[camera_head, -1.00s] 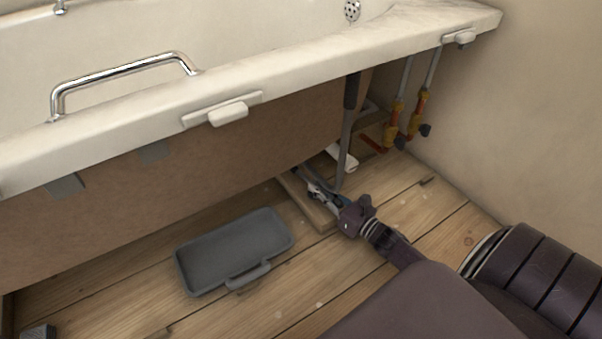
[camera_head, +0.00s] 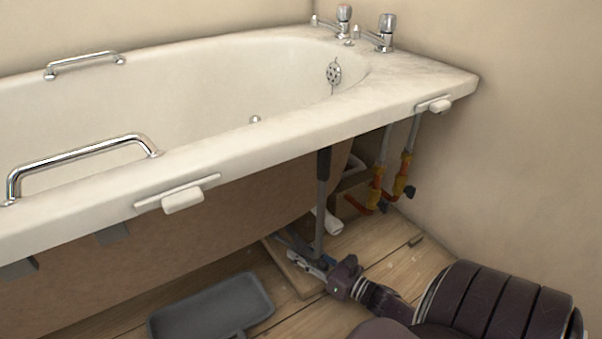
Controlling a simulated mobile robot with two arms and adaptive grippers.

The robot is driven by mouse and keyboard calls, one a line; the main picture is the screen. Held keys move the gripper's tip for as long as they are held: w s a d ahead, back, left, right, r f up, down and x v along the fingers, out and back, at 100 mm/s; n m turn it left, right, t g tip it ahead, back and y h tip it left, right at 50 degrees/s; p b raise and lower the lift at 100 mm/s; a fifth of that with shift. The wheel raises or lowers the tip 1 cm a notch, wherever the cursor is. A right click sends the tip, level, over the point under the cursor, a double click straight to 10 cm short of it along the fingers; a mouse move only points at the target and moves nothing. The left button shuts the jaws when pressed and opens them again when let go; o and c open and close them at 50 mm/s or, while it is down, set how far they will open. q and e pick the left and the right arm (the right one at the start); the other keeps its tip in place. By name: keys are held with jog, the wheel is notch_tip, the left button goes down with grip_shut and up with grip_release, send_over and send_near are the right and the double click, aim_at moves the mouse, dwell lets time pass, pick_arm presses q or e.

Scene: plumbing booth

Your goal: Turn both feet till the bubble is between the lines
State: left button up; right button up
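The white bath (camera_head: 300,125) stands along the wall, its front side partly open underneath. One bath leg (camera_head: 320,195), dark above and grey below, comes down near the right end. Its foot at the bottom is partly hidden by my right gripper (camera_head: 305,260). That gripper reaches in low from the right, beside the leg's base and just above a wooden board (camera_head: 297,288). Its fingers are small and blurred against metallic parts, so I cannot tell whether they grip anything. No second foot and no readable bubble or lines show. My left gripper is out of view.
A grey tray (camera_head: 212,306) lies on the plank floor at the front. Copper pipes with valves (camera_head: 377,190) stand right of the leg, near the wall. A white roll-like piece (camera_head: 327,221) lies behind the leg. The bath rim overhangs the work area.

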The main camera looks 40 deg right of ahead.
jog(key=shift+s+d, duration=0.1)
jog(key=shift+s, duration=0.45)
jog(key=s, duration=0.3)
jog(key=s+d, duration=0.1)
jog(key=s, duration=0.7)
jog(key=shift+d, duration=0.25)
jog(key=shift+w, duration=0.1)
